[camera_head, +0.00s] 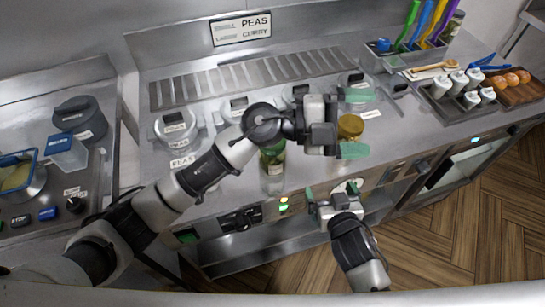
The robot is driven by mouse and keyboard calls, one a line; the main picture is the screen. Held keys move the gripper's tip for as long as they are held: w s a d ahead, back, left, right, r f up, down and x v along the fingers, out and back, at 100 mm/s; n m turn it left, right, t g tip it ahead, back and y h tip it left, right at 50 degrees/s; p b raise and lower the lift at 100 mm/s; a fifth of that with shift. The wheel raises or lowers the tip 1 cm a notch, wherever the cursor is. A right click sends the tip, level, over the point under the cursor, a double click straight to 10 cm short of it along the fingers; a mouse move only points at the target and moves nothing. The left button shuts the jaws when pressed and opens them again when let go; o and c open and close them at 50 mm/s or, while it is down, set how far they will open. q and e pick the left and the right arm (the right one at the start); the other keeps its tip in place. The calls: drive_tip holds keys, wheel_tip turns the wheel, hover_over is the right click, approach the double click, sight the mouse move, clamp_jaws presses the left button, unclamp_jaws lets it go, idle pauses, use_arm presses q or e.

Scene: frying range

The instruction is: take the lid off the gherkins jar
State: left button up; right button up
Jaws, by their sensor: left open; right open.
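A glass jar with green contents (272,167), seemingly the gherkins jar, stands near the counter's front edge. My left forearm hides its top, so I cannot see a lid on it. A round gold-coloured thing (350,127), a lid or a lidded jar, shows between the green fingertips of my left gripper (354,123). The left gripper is open, with one fingertip on the far side and one on the near side of it; contact cannot be told. My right gripper (332,190) is open and empty, low at the counter's front edge, right of the glass jar.
A tray of white bottles (458,95) and a wooden board (515,87) with round orange-brown items are at the right. Counter space near the gold thing is partly clear.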

drive_tip(key=a+t+y, duration=0.1)
drive_tip(key=a, duration=0.1)
use_arm(q)
drive_tip(key=w+a+f+m+y, duration=0.3)
drive_tip(key=w+a+f+y, duration=0.1)
drive_tip(key=f+y, duration=0.7)
drive_tip(key=w+a+y, duration=0.2)
drive_tip(key=a, duration=0.1)
drive_tip(key=w+a+r+n+t+y, duration=0.1)
drive_tip(key=w+a+y, duration=0.1)
drive_tip(key=a+y, duration=0.1)
drive_tip(key=w+a+n+y, duration=0.1)
drive_tip(key=w+a+y, duration=0.2)
drive_tip(key=a, duration=0.1)
drive_tip(key=shift+a+r, duration=0.25)
drive_tip(key=shift+r, duration=0.1)
use_arm(e)
drive_tip(key=n+y, duration=0.4)
drive_tip(key=y, duration=0.2)
approach(279, 164)
drive_tip(key=x, duration=0.2)
use_arm(q)
drive_tip(key=shift+w+a, duration=0.1)
drive_tip(key=shift+a, duration=0.05)
use_arm(e)
drive_tip(key=shift+t, duration=0.4)
drive_tip(key=x, duration=0.7)
drive_tip(key=f+x, duration=0.1)
drive_tip(key=x, duration=0.3)
drive_tip(key=shift+c, duration=0.5)
